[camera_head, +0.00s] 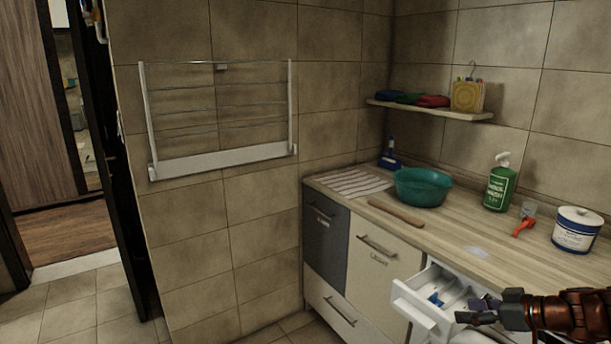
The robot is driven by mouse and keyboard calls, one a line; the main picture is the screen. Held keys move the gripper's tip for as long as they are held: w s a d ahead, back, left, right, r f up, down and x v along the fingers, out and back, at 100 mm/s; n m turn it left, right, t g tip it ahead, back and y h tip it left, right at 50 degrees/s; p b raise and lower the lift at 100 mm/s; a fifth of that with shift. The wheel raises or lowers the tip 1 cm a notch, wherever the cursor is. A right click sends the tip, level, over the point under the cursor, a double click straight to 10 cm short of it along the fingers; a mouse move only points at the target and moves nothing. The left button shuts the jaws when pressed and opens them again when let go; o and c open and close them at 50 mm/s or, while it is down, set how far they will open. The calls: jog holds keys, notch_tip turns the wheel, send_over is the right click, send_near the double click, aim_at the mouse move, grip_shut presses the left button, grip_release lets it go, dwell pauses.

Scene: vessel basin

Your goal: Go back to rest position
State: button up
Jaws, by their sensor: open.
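My gripper (470,311) is at the lower right of the head view, on my reddish-brown arm that enters from the right edge. Its fingers point left and are apart, with nothing seen between them. It appears over or just in front of the pulled-out white drawer (414,312) below the worktop; the exact gap between them cannot be told. The drawer has compartments with a small blue part inside, and my gripper hides some of its right side.
The wooden worktop (455,235) holds a teal basin (422,187), a striped cloth (349,183), a wooden stick (396,213), a green pump bottle (500,186), a red-handled item (523,227) and a white-blue tub (576,231). A wall rack (222,158) hangs left. Tiled floor is clear at lower left.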

jog(key=s+a+r+g, duration=0.1)
jog(key=s+a+g, duration=0.4)
jog(key=a, duration=0.6)
jog(key=s+a+r+g, duration=0.1)
jog(key=s+a+g, duration=0.1)
jog(key=s+a, duration=0.65)
jog(key=s+a+f+m+g+h, duration=0.1)
jog(key=s+m+g+h, duration=0.2)
jog(key=s, duration=1.5)
jog(key=shift+a+m+g+h, duration=0.3)
jog(key=shift+a+m+h, duration=0.1)
jog(key=shift+m+h, duration=1.6)
jog(key=shift+s+f, duration=0.1)
